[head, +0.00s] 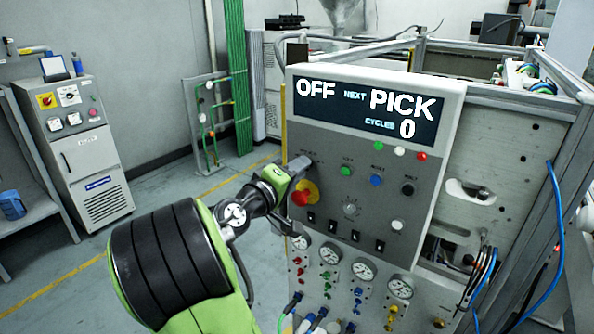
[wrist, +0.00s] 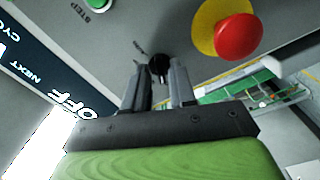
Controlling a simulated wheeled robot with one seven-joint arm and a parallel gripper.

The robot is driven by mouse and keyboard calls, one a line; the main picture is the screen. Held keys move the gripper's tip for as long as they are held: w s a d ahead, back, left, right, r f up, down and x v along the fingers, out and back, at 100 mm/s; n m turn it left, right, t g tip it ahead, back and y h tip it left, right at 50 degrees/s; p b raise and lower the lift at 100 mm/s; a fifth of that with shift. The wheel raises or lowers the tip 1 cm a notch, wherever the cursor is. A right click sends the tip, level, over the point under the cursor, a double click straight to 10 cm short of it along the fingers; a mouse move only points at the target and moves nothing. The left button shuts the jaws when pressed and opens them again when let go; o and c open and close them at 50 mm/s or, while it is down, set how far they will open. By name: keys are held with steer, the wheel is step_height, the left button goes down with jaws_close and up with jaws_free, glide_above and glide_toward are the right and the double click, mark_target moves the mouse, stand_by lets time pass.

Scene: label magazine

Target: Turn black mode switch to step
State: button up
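The black mode switch (wrist: 158,66) shows in the wrist view as a small dark knob on the grey panel (head: 328,205). My gripper (wrist: 158,72) is open, with one finger on each side of the knob and a narrow gap visible on both sides. Whether the fingertips reach past the knob's face is hard to tell. In the head view my gripper (head: 300,168) is at the panel's upper left and hides the switch. The display (head: 365,112) reads OFF, NEXT PICK, CYCLES 0. The lettering by the knob is too small to read.
A red emergency button (head: 300,198) on a yellow disc is close below my gripper. A green button (head: 346,171), a blue button (head: 376,180) and a black knob (head: 407,189) are to the right. Gauges (head: 330,253) and valves sit lower. Open floor lies left.

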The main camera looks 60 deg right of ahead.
jaws_close()
steer(key=shift+f+m+b, duration=0.1)
steer(key=shift+m+b, duration=0.4)
steer(key=shift+b, duration=0.05)
steer(key=shift+f+m+b, duration=0.15)
steer(key=shift+m+b, duration=0.85)
steer(key=shift+b, duration=0.25)
steer(key=m+b, duration=0.4)
steer(key=b, duration=0.1)
steer(key=shift+m, duration=0.3)
steer(key=m+b, duration=0.9)
steer(key=m, duration=0.1)
steer(key=shift+w, duration=0.1)
steer(key=shift+r+m, duration=0.2)
steer(key=shift+m, duration=0.1)
